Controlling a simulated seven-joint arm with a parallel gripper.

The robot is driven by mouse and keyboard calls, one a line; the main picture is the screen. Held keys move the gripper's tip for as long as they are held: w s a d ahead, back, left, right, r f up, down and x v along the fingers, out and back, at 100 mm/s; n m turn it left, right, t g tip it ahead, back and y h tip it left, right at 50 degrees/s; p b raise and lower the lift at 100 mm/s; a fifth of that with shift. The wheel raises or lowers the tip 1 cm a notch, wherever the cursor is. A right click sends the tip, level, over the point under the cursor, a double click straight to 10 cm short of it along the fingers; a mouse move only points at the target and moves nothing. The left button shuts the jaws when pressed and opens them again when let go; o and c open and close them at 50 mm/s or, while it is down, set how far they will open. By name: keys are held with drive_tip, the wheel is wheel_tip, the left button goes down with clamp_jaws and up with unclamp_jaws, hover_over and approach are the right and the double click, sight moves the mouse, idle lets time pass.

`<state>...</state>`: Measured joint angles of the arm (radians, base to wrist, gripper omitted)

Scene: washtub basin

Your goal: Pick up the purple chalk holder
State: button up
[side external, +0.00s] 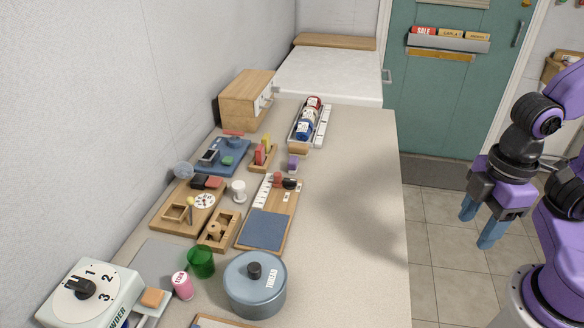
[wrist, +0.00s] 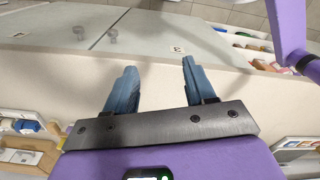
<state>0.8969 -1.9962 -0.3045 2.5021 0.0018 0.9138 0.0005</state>
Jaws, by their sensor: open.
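A small purple block-like object (side external: 293,163), which looks like the chalk holder, stands on the counter in the side view. It is just right of a wooden rack with red and yellow pieces and below a small tan block. My gripper (side external: 482,228) hangs beyond the counter's right edge, over the tiled floor, far to the right of the purple object. In the wrist view, its two blue fingers (wrist: 157,72) are apart with nothing between them. I cannot make out the chalk holder in the wrist view.
The counter (side external: 355,220) is clear along its right side. A tray of bottles (side external: 310,122) and a wooden box (side external: 240,100) are farther back.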

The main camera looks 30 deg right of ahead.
drive_tip(key=shift+o, duration=0.3)
drive_tip(key=w+a+r+m, duration=0.2)
drive_tip(key=w+a+m, duration=0.15)
drive_tip(key=w, duration=0.35)
drive_tip(key=w+a+r+m, duration=0.2)
drive_tip(key=w+a+m, duration=0.1)
drive_tip(key=w+a, duration=0.25)
drive_tip(key=m+h, duration=0.1)
drive_tip(key=m, duration=1.4)
hover_over(293, 160)
drive_tip(key=s+a, duration=0.1)
drive_tip(key=s, duration=0.1)
drive_tip(key=shift+t, duration=0.4)
drive_tip(key=f, duration=0.8)
drive_tip(key=w+d+f, duration=0.1)
drive_tip(key=f, duration=0.3)
drive_tip(key=shift+f, duration=0.3)
drive_tip(key=shift+w+d+f, duration=0.1)
drive_tip(key=shift+w+f, duration=0.1)
drive_tip(key=shift+f, duration=0.65)
drive_tip(key=shift+w+a+f, duration=0.1)
drive_tip(key=shift+w+f, duration=0.1)
drive_tip(key=shift+f, duration=0.65)
drive_tip(key=shift+w+d+f, duration=0.1)
drive_tip(key=shift+w+f, duration=0.1)
drive_tip(key=shift+f, duration=0.65)
